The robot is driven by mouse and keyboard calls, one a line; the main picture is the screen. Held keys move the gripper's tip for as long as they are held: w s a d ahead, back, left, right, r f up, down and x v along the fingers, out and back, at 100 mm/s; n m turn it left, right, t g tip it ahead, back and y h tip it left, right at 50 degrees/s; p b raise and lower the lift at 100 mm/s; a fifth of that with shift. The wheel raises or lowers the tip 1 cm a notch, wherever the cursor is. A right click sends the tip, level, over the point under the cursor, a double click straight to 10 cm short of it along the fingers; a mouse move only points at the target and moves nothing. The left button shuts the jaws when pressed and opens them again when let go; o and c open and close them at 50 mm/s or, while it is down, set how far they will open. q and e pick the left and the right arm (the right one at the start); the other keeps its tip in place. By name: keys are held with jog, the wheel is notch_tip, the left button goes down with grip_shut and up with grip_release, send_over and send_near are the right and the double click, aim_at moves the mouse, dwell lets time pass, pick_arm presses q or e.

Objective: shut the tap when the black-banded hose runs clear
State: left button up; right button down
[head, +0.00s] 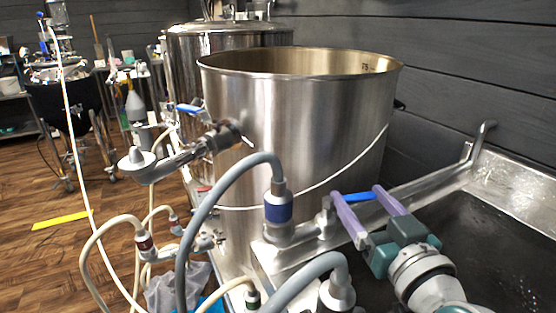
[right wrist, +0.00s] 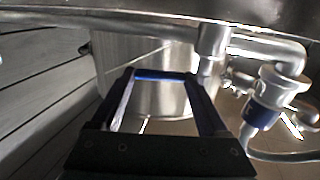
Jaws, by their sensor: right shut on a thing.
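My right gripper (head: 367,203) has purple fingers closed on a blue tap lever (head: 358,197) beside the steel sink. In the right wrist view the lever (right wrist: 160,75) lies across between the fingertips of the gripper (right wrist: 160,82). A pipe joins this tap to a fitting with a blue-banded grey hose (head: 279,212), whose blue band shows in the right wrist view (right wrist: 260,115). A hose end with a dark band (head: 253,298) shows low in the head view; I cannot tell whether it is black. No flow from a hose can be made out. My left gripper is out of view.
A large open steel pot (head: 300,120) stands behind the hoses, close to the dark plank wall. The dark sink basin (head: 490,240) lies at right. Another hose with a reddish-brown band (head: 145,243) and a blue-levered valve (head: 188,108) are at left.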

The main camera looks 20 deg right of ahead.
jog(key=shift+s+a+r+m+g+h+p, duration=0.1)
jog(key=shift+s+a+m+g+h+p, duration=0.1)
jog(key=shift+m+h, duration=0.25)
jog(key=shift+s+a+m+g+h+p, duration=0.15)
jog(key=shift+m+h, duration=0.1)
jog(key=shift+h, duration=0.3)
jog(key=shift+s+m+g+h, duration=0.2)
jog(key=shift+m+g+h, duration=0.15)
jog(key=shift+m+h, duration=0.65)
jog(key=shift+a+h, duration=0.1)
jog(key=shift+h, duration=0.2)
grip_release()
